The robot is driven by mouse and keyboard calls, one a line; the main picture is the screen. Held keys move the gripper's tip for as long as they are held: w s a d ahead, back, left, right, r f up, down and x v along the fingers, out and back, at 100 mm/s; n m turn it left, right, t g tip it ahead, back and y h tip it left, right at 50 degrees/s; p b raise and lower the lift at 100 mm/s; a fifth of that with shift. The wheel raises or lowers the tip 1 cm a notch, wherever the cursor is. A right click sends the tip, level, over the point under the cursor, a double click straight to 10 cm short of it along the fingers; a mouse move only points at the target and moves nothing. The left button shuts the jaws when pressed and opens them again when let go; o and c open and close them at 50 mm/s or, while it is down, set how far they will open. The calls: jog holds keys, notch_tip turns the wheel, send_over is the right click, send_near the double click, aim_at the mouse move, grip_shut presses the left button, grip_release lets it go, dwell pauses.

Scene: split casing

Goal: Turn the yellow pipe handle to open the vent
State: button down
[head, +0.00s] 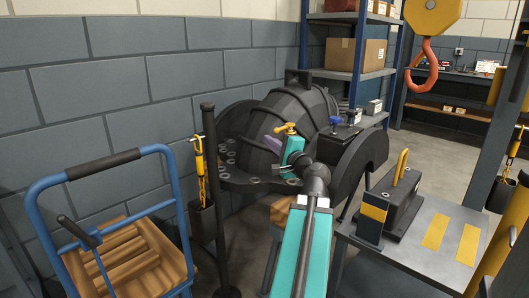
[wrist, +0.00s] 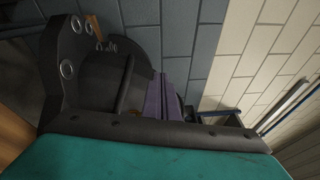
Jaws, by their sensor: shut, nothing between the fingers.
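The yellow pipe handle (head: 286,128) shows in the head view above the teal end of my arm, in front of the dark rounded casing (head: 275,112). My wrist hides what lies below the handle. My gripper (head: 272,144) shows as a small purple shape left of and below the handle, close to the casing. In the wrist view the purple fingers (wrist: 166,98) are shut together with nothing between them. A dark flange with round holes (wrist: 68,68) is at the left there.
A small blue knob (head: 335,120) is on the casing's right. A blue trolley (head: 110,165) and a dark post (head: 214,190) stand left. A grey table (head: 435,250) with a dark block is at right. An orange hook (head: 423,68) hangs upper right.

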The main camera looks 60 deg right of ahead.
jog(key=shift+a+f+b, duration=0.15)
jog(key=shift+b, duration=0.4)
jog(key=a+b, duration=0.2)
jog(key=b, duration=0.1)
jog(key=shift+a, duration=0.15)
jog(key=shift+b, duration=0.3)
jog(key=shift+s+a, duration=0.1)
